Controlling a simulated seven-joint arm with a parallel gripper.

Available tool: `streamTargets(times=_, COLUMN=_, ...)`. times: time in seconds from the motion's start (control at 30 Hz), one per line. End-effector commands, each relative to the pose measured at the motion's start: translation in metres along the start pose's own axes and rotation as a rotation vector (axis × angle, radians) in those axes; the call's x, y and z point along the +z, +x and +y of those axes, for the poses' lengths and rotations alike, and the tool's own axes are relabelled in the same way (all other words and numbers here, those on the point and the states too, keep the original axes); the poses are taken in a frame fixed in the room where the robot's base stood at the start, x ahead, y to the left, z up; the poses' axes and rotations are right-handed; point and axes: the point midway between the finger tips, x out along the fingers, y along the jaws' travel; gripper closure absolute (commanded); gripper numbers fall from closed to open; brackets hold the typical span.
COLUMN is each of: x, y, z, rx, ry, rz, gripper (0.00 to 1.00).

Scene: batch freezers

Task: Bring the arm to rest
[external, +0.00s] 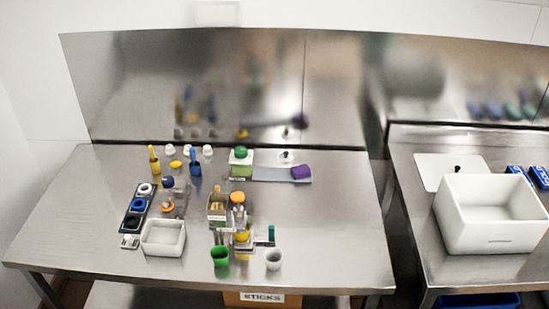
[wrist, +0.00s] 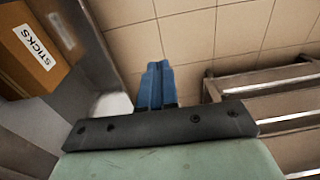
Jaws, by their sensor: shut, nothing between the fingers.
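My gripper (wrist: 157,70) shows in the wrist view as two blue fingers pressed together, with nothing between them. Its dark mounting bar crosses the view below them. The fingers point over a tiled floor (wrist: 225,35), clear of any object. I cannot make out my arm or gripper in the external view.
A brown box labelled STICKS (wrist: 30,48) is at the wrist view's upper left; it also shows below the table front (external: 262,299). Slatted metal shelving (wrist: 280,95) is at right. The steel table (external: 340,235) holds cups, bottles and a white tub (external: 163,240). A white bin (external: 490,222) stands right.

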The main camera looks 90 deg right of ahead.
Motion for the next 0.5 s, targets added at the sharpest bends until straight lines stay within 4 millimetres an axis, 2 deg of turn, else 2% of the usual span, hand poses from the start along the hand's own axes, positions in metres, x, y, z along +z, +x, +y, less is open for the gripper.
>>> streamTargets(times=0.03, x=0.024, y=0.013, z=-0.021, rx=0.002, ry=-0.008, rz=-0.011, gripper=1.0)
streamTargets(times=0.2, x=0.07, y=0.044, z=-0.065, rx=0.011, ry=-0.01, rz=-0.03, gripper=1.0)
streamTargets(times=0.4, x=0.116, y=0.068, z=-0.099, rx=0.022, ry=-0.015, rz=-0.045, gripper=1.0)
streamTargets(times=0.5, x=0.134, y=0.078, z=-0.11, rx=0.027, ry=-0.016, rz=-0.055, gripper=1.0)
